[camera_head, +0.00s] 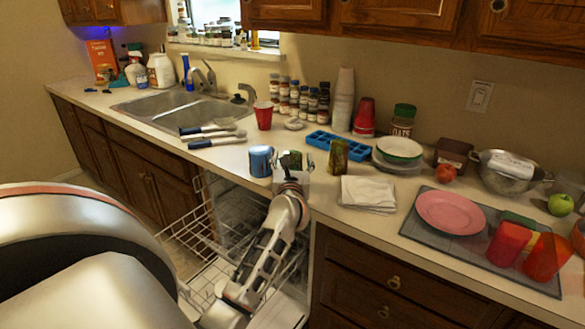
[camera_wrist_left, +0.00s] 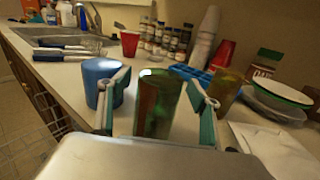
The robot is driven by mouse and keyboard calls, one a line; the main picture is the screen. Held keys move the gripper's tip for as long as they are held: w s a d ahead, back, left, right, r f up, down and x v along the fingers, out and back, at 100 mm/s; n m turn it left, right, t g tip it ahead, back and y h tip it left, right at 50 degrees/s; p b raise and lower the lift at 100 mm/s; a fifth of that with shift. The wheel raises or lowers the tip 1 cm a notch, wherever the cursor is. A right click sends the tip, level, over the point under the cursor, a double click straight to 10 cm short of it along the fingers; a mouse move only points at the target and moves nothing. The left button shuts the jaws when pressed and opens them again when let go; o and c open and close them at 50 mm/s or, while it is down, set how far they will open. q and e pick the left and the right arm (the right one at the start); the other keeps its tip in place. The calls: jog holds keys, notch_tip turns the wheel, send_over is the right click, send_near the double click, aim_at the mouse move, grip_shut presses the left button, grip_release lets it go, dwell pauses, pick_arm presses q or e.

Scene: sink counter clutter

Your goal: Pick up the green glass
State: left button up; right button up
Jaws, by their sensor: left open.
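The green glass (camera_wrist_left: 158,104) stands upright on the counter, between the two open fingers of my left gripper (camera_wrist_left: 157,82) in the left wrist view. A gap shows on either side of it. In the head view the green glass (camera_head: 294,158) is partly hidden behind my left gripper (camera_head: 290,168) at the counter's front edge. A blue cup (camera_wrist_left: 98,80) stands just left of it, close to the left finger. An olive-brown glass (camera_head: 338,157) stands to its right. My right gripper is not in view.
A blue ice tray (camera_head: 337,145) lies behind the glasses. White napkins (camera_head: 368,193) lie to the right. Stacked bowls (camera_head: 399,149) stand behind the napkins. An open dishwasher with a wire rack (camera_head: 195,228) lies below the counter edge. The sink (camera_head: 190,107) is at the left.

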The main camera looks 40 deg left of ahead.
pick_arm(q)
jog(key=c, duration=1.4)
jog(key=shift+o, duration=0.2)
jog(key=shift+r, duration=0.15)
